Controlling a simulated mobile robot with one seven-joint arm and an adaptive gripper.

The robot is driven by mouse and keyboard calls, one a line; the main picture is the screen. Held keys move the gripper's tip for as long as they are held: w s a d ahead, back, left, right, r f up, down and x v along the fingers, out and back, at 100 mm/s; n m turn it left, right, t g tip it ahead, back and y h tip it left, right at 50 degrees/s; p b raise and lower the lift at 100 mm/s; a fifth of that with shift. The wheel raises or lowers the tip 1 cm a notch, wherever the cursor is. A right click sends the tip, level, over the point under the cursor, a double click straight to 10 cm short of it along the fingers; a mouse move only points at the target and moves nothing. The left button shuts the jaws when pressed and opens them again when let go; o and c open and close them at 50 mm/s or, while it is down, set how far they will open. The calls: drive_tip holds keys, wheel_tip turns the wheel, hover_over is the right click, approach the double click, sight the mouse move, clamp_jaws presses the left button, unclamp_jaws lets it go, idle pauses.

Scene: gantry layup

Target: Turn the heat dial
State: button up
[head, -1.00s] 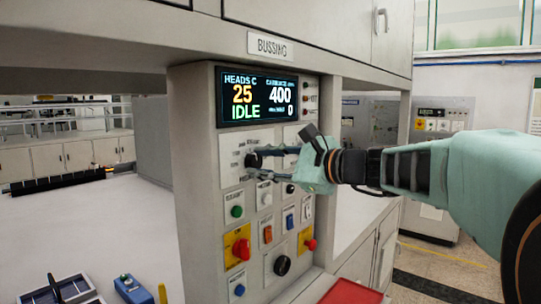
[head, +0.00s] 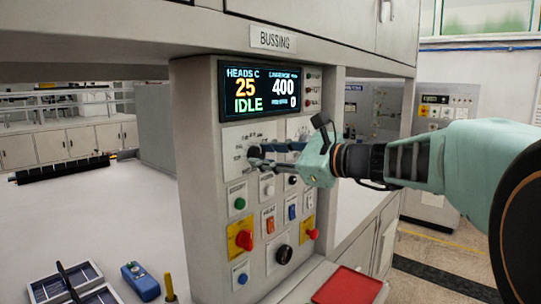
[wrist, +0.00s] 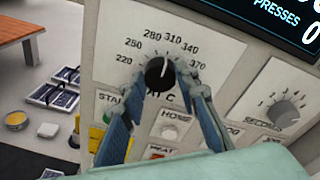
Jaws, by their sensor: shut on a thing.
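The heat dial (wrist: 158,76) is a round black knob with a white pointer line on a white plate marked from 220 to 370. Its pointer aims nearly straight up, around the 280 to 310 marks. My gripper (wrist: 161,88) has one blue finger on each side of the knob and is shut on it. In the head view, my gripper (head: 259,159) reaches in from the right to the dial, which is partly hidden by the fingers. The display (head: 262,92) above reads heads 25, 400 and IDLE.
The seconds dial (wrist: 284,109) sits to the right of the heat dial. Below are a green button (head: 239,204), a red knob on a yellow plate (head: 243,240) and a black knob (head: 284,254). A red tray (head: 348,285) lies at the panel's foot.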

drive_tip(key=o, duration=1.1)
drive_tip(key=shift+o, duration=0.2)
drive_tip(key=v, duration=1.2)
drive_tip(key=shift+r, duration=0.1)
